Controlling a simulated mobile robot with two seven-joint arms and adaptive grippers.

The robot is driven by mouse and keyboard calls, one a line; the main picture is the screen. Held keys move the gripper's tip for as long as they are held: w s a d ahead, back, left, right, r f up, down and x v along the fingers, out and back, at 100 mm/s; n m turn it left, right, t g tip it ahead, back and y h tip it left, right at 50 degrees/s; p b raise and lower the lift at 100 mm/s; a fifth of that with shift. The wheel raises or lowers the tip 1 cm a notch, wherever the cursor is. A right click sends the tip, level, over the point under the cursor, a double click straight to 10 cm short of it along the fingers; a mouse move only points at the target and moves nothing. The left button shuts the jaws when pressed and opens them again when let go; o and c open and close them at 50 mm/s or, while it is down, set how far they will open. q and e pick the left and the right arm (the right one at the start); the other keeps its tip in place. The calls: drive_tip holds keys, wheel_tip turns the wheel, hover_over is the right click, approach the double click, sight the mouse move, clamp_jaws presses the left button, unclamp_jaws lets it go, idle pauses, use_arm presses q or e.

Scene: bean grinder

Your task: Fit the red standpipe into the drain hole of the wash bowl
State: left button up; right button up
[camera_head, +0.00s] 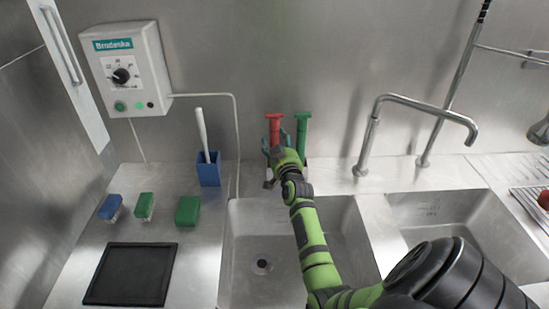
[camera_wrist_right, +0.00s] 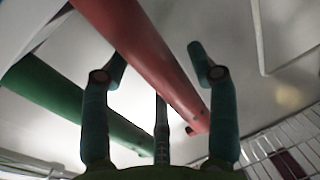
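The red standpipe (camera_head: 275,126) stands upright at the back of the counter, behind the left wash bowl. My right gripper (camera_head: 276,146) is at the pipe. In the right wrist view the red standpipe (camera_wrist_right: 150,60) runs between the two teal fingers (camera_wrist_right: 157,62), which are apart, with a visible gap on the right side. Contact on the left side cannot be told. The wash bowl (camera_head: 238,225) has its dark drain hole (camera_head: 261,266) in the floor, with no pipe in it. My left gripper is not in view.
A green standpipe (camera_head: 301,132) stands close to the right of the red one. A faucet (camera_head: 372,135) and second bowl (camera_head: 440,215) are to the right. A blue holder (camera_head: 209,171), brushes, a green block (camera_head: 188,211) and a black mat (camera_head: 131,274) are on the left counter.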

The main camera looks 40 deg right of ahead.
clamp_jaws()
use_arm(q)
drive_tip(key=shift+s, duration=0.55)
use_arm(e)
drive_tip(key=shift+r, duration=0.1)
